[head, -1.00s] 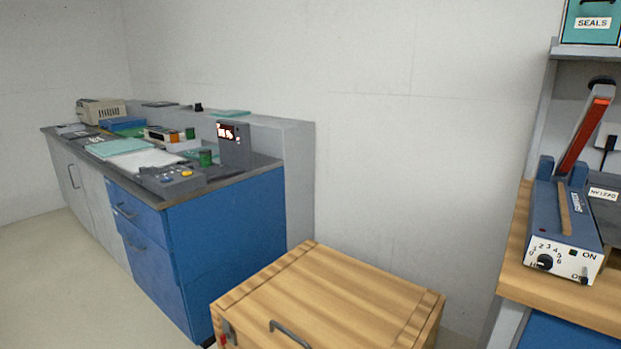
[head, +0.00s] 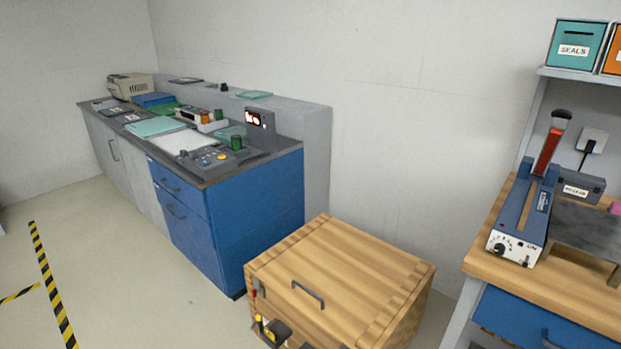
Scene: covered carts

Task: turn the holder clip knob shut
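A wooden covered cart (head: 350,275) stands at the lower middle, its lid closed, with a dark handle (head: 308,294) on top. A dark fitting with yellow parts (head: 270,331) sits on its front side at the bottom edge of the view, beside a small red part (head: 254,293). I cannot tell whether this fitting is the holder clip or its knob. Neither of my grippers is in view.
A blue and grey counter (head: 245,215) with instruments stands along the wall at left. A wooden bench (head: 500,270) with a blue heat sealer (head: 527,215) stands at right. Striped tape (head: 50,285) marks the open floor at lower left.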

